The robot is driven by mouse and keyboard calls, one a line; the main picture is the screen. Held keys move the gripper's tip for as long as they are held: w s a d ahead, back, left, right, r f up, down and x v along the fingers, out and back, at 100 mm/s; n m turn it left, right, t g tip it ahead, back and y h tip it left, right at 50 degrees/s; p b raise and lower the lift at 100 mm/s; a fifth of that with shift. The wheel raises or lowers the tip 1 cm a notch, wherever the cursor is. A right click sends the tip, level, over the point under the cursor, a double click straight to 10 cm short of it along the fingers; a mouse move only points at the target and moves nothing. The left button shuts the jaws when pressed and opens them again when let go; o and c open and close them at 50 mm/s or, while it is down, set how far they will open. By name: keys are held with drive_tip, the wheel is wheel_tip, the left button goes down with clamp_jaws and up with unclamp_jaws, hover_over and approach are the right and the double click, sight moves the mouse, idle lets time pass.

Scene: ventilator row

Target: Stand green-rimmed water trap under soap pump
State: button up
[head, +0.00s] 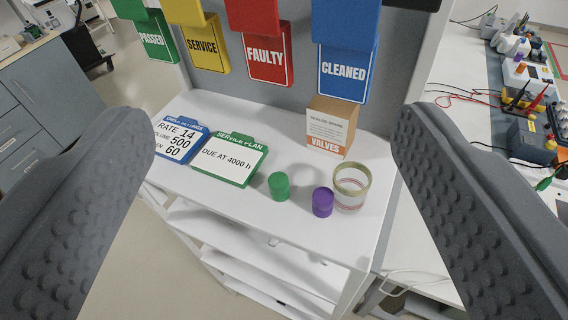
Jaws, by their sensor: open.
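The water trap (350,198) is a clear cup with an olive-green rim and reddish lines low on its wall. It stands upright near the right end of the white shelf top. My gripper (272,128) is open and empty, its two grey studded fingers wide apart at the left and right of the picture. The trap appears between the fingers, nearer the right one, and neither finger touches it. I cannot make out a soap pump in this view.
A purple cap (322,202) stands close left of the trap, with a green cap (279,186) farther left. A VALVES box (331,128) stands behind. Two label cards (229,160) lie left. Coloured tags (345,70) hang above. A cluttered bench (500,105) is at right.

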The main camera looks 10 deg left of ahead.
drive_tip(key=w+a+f, duration=0.3)
drive_tip(key=m+g+h+p, duration=0.2)
drive_tip(key=m+h+p, duration=0.25)
drive_tip(key=h, duration=0.25)
approach(347, 193)
drive_tip(key=x, duration=0.2)
drive_tip(key=b+x, duration=0.1)
drive_tip(key=x, duration=0.2)
drive_tip(key=shift+a+f+b, duration=0.2)
drive_tip(key=shift+f+b, duration=0.1)
drive_tip(key=shift+d+r+b+x, duration=0.1)
drive_tip(key=shift+b+x, duration=0.1)
drive_tip(key=shift+x, duration=1.35)
drive_tip(key=shift+d+r+b+x, duration=0.15)
drive_tip(key=shift+x, duration=1.4)
drive_tip(key=c, duration=1.1)
drive_tip(key=shift+r, duration=0.1)
drive_tip(key=shift+c, duration=0.2)
